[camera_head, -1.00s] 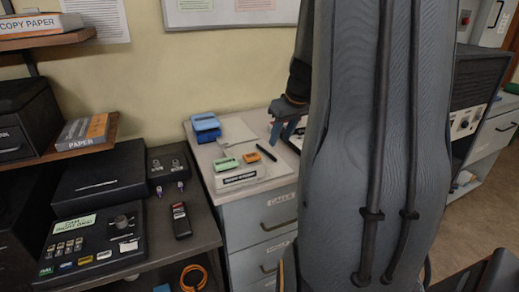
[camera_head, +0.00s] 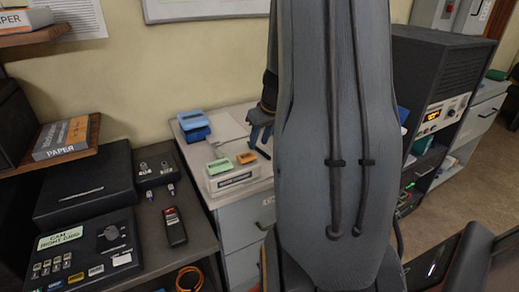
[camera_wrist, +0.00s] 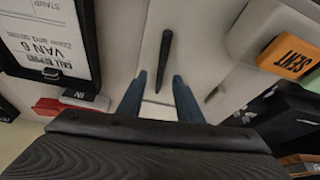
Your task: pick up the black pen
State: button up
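The black pen (camera_wrist: 165,55) lies on the pale cabinet top, upright in the wrist view. Its near end shows between the two blue fingers of my gripper (camera_wrist: 160,76). The fingers are apart, with nothing held between them; I cannot tell how far they are above the pen. In the head view my gripper (camera_head: 259,134) hangs over the cabinet top, just above the dark pen (camera_head: 263,153), and my arm hides what lies to the right.
An orange SENT block (camera_wrist: 290,57) is right of the pen in the wrist view. A blue box (camera_head: 194,125) and a green block (camera_head: 219,166) share the cabinet top.

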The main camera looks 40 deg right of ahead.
jog(key=shift+x, duration=0.8)
grip_shut()
